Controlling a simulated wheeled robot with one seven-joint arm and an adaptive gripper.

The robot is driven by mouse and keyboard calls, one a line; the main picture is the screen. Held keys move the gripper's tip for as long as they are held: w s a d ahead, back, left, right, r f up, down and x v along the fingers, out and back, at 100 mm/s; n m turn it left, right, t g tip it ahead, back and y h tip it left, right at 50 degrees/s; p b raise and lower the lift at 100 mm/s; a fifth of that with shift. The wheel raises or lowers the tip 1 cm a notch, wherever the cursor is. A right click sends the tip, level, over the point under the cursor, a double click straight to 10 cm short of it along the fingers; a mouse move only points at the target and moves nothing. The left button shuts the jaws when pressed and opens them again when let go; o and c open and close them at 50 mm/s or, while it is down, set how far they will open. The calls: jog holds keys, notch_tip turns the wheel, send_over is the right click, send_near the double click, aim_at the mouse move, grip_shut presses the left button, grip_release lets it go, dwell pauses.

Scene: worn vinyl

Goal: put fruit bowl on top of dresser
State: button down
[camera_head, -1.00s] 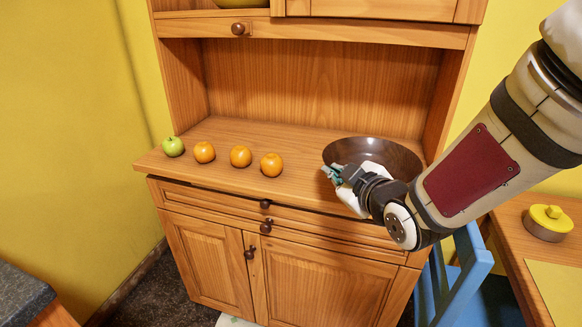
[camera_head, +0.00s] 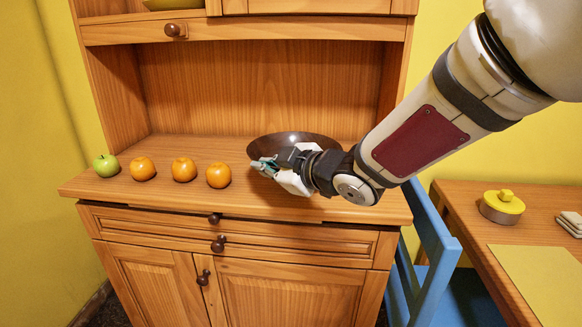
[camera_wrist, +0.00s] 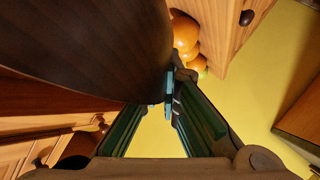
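A wide dark brown bowl (camera_head: 290,140) is in front of the recess of the wooden dresser (camera_head: 155,208), at the right of its counter. My gripper (camera_head: 264,166) is at the bowl's front left rim. In the wrist view the bowl (camera_wrist: 85,50) fills the upper left, and the fingertips (camera_wrist: 169,95) come together at its edge, shut on the rim. The bowl seems slightly raised off the counter; its underside is mostly hidden by my gripper and arm.
A green apple (camera_head: 106,166) and oranges (camera_head: 183,169) stand in a row left of the bowl. A yellowish dish (camera_head: 175,4) is on the shelf above. At the right are a blue chair (camera_head: 432,245) and a table (camera_head: 470,212) with a yellow-lidded pot (camera_head: 502,206).

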jog(key=w, duration=0.2)
jog(key=w+d, duration=0.1)
jog(key=w, duration=0.3)
jog(key=shift+w+d+f, duration=0.2)
jog(key=shift+w+f, duration=0.05)
jog(key=shift+w, duration=0.05)
notch_tip(320, 180, down, 4)
jog(key=shift+r+b, duration=0.15)
jog(key=shift+b, duration=0.7)
jog(key=shift+r, duration=0.1)
jog(key=c, duration=2.2)
grip_release()
jog(key=shift+f, duration=0.2)
jog(key=shift+c, duration=0.2)
jog(key=o, duration=0.4)
jog(key=shift+o, duration=0.2)
jog(key=shift+r, duration=0.1)
